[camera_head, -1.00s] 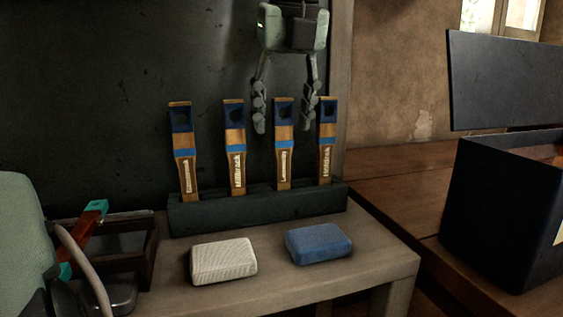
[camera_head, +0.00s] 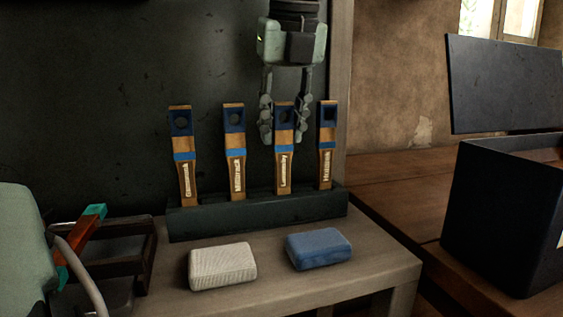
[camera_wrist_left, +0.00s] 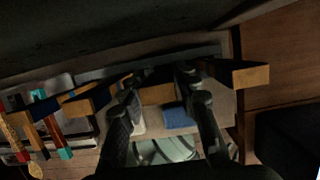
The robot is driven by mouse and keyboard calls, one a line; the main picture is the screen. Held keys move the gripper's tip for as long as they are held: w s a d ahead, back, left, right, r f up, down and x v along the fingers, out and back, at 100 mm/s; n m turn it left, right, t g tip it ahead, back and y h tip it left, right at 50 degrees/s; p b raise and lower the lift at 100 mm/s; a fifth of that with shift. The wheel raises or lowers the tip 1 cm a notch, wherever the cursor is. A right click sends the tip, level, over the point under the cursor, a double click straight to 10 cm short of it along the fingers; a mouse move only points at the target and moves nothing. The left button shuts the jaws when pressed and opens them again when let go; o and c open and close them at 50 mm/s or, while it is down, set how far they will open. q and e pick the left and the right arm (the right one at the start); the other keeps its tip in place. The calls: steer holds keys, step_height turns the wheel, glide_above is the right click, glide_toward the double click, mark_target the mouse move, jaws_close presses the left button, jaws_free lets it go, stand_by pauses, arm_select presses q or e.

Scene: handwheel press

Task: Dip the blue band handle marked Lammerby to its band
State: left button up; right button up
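Several wooden tap handles with dark blue tops and a bright blue band stand upright in a dark rack (camera_head: 255,212). The third from the left is the Lammerby handle (camera_head: 284,172); its name is small but roughly readable. My left gripper (camera_head: 284,133) points down from above, one finger on each side of this handle's upper part. In the left wrist view my left gripper (camera_wrist_left: 162,92) shows the wooden top of the Lammerby handle (camera_wrist_left: 158,96) between its fingers. The fingers are very close to its sides; contact is unclear. My right gripper is not in view.
Other handles stand close on both sides, one left (camera_head: 235,175) and one right (camera_head: 327,170). A white sponge-like block (camera_head: 222,267) and a blue one (camera_head: 319,250) lie in front on the bench. A dark frame (camera_head: 130,265) stands left; a black box (camera_head: 500,225) is right.

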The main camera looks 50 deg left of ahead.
arm_select(q)
steer(key=c, duration=0.5)
steer(key=shift+r+p, duration=2.85)
steer(key=shift+r, duration=0.95)
steer(key=shift+f, duration=0.1)
